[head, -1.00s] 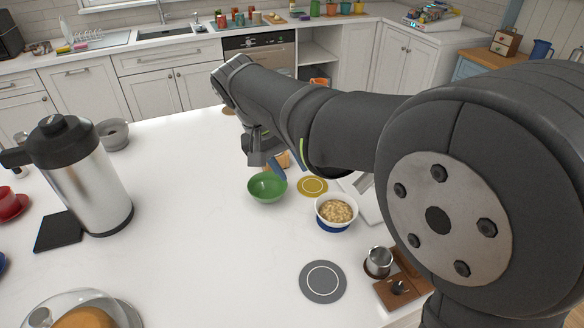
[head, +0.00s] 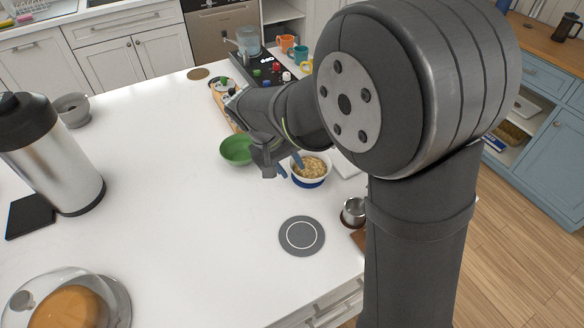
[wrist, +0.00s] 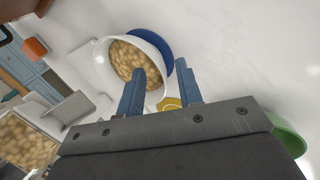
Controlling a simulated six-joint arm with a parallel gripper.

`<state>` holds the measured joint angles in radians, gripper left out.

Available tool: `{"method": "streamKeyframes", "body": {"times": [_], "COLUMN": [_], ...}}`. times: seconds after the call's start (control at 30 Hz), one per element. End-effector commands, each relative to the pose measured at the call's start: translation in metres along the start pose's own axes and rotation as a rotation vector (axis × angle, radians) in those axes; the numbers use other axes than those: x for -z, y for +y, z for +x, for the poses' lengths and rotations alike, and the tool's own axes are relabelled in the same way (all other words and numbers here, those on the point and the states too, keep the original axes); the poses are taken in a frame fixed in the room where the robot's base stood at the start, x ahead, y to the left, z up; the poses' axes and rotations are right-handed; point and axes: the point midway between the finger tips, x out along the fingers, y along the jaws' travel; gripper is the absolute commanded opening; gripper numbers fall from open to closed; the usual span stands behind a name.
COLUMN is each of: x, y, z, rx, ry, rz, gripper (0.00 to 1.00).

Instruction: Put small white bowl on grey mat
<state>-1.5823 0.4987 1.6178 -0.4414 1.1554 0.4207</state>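In the wrist view my gripper (wrist: 160,88) is open, with the bowl's near rim close to the gap between the fingers. I cannot tell whether they touch. The round grey mat (head: 301,248) lies bare on the counter, in front of the bowl.
A green bowl (head: 234,153) stands left of my gripper. A metal cup (head: 353,212) stands right of the grey mat. A steel jug (head: 70,165) and a domed cake (head: 75,308) are at left. The middle counter is clear.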

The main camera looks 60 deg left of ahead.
Motion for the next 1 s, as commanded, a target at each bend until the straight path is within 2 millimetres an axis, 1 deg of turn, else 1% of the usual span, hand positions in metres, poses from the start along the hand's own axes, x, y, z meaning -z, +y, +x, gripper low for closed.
{"method": "streamKeyframes", "body": {"times": [0.03, 0.17, 0.47, 0.5, 0.57, 0.6, 0.67, 1.0], "x": [-0.0006, -0.0002, -0.0002, -0.0002, -0.0002, -0.0002, -0.0002, -0.0008], "y": [0.0001, 0.0002, 0.0001, 0.0001, 0.0001, 0.0001, 0.0, -0.0009], "z": [0.006, 0.0132, 0.0151, 0.0151, 0.015, 0.015, 0.0149, 0.0152], "rx": [-0.001, 0.001, 0.001, 0.001, 0.001, 0.001, 0.001, 0.001], "ry": [-0.003, -0.001, 0.0, 0.0, 0.0, 0.0, 0.0, -0.002], "rz": [0.0, 0.0, 0.0, 0.0, 0.0, 0.0, 0.0, 0.0], "gripper": [0.33, 0.33, 0.33, 0.31, 0.19, 0.11, 0.0, 0.0]}}
